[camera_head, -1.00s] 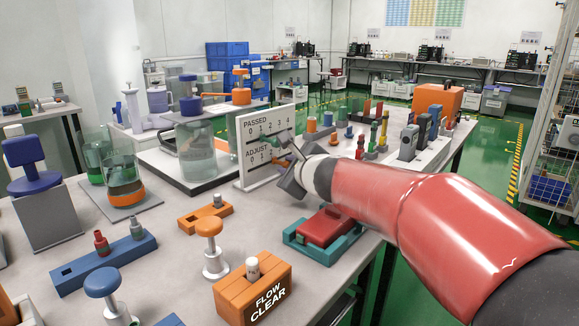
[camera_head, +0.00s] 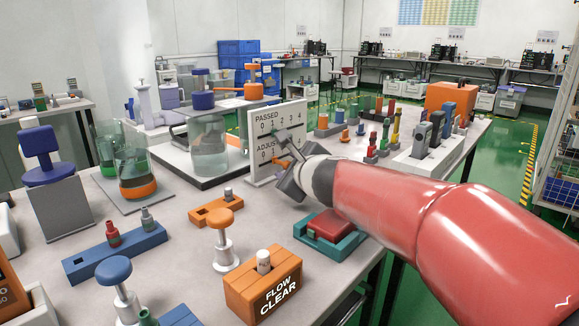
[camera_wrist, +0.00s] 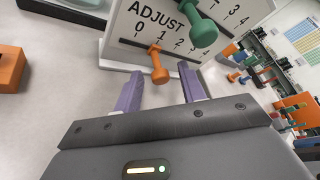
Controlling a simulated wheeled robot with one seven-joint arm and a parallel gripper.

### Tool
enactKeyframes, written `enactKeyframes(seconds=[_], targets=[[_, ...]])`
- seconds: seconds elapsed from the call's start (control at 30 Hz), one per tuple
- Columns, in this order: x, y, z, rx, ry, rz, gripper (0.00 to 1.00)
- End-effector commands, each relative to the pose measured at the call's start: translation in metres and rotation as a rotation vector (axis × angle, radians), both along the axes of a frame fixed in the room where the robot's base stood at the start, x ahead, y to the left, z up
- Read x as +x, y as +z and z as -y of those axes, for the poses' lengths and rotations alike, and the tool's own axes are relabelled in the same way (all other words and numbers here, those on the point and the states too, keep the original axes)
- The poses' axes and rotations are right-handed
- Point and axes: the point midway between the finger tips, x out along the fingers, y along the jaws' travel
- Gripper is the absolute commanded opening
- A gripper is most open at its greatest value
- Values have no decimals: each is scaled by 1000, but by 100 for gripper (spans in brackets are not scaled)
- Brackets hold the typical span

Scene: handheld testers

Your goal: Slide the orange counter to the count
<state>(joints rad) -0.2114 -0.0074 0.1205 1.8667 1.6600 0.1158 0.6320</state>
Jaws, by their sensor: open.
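The white board (camera_wrist: 118,24) stands upright with two numbered rows, PASSED above and ADJUST below; it also shows in the head view (camera_head: 262,172). The orange counter (camera_wrist: 159,73), a dumbbell-shaped knob, sticks out of the ADJUST row near the 1. The green counter (camera_wrist: 203,32) sits on the upper row, right of it. My gripper (camera_wrist: 159,69) is open, its two purple fingers pointing at the board. In the wrist view the orange counter's near end lies between the fingertips; contact is not clear. In the head view my gripper (camera_head: 286,158) hides part of the board's front.
A red block in a teal tray (camera_head: 330,245) lies below my arm. An orange block with a peg (camera_head: 214,211) lies left of the board. A glass beaker (camera_head: 209,150) stands behind it. The orange FLOW CLEAR box (camera_head: 265,285) is at the front table edge.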

Motion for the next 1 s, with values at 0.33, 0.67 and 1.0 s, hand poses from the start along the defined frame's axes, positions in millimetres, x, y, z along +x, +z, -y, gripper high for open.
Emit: enactKeyframes(seconds=[0.33, 0.67, 1.0], targets=[[-45, 17, 22, 0, -2, 3, 40], [-67, 21, 33, 0, -1, 1, 40], [-69, 23, 33, -3, 7, 10, 40]])
